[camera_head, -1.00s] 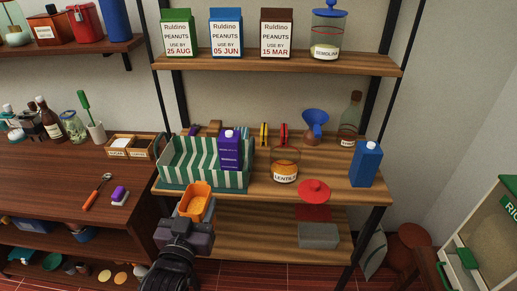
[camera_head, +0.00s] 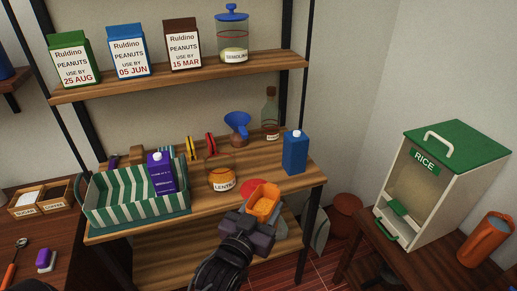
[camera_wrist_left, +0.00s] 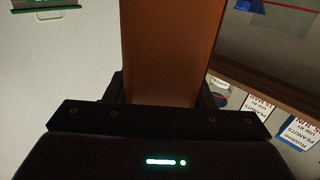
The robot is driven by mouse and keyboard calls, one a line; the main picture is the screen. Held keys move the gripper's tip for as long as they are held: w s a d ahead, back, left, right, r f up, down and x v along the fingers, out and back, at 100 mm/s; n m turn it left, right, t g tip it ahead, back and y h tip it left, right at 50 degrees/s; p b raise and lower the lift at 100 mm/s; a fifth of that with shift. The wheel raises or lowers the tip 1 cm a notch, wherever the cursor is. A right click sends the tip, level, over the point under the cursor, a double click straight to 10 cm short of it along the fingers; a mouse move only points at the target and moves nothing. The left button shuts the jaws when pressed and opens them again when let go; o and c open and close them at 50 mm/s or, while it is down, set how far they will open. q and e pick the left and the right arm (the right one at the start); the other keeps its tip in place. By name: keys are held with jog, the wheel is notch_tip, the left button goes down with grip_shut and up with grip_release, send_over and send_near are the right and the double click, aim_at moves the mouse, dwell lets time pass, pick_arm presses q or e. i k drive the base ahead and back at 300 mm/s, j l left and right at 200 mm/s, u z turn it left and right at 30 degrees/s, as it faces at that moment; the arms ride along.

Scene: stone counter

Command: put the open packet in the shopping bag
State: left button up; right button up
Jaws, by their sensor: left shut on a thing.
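My left gripper (camera_head: 252,222) is shut on an orange open packet (camera_head: 263,203), held upright with its open top facing up and lighter orange contents showing. The packet is in front of the right part of the shelf unit. In the left wrist view the packet (camera_wrist_left: 167,50) rises between the fingers as a broad orange face. The green and white striped shopping bag (camera_head: 120,210) stands open on the middle shelf, to the left of the gripper and apart from it. A purple carton (camera_head: 161,173) shows at the bag's right end. My right gripper is not in view.
A lentils jar (camera_head: 221,175), a blue carton (camera_head: 295,153), a blue funnel (camera_head: 237,123) and a bottle (camera_head: 270,115) share the bag's shelf (camera_head: 205,208). Peanut packets and a semolina jar stand above. A rice dispenser (camera_head: 440,185) and an orange container (camera_head: 487,238) are at right.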

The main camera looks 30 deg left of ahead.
aim_at(144, 196)
jog(key=k+j+z, duration=0.2)
jog(key=j, duration=0.4)
jog(key=k+j+z, duration=0.2)
jog(key=k+j, duration=0.2)
jog(key=j, duration=0.15)
jog(key=k+j+z, duration=0.25)
jog(key=k+j, duration=0.15)
jog(key=j, duration=0.1)
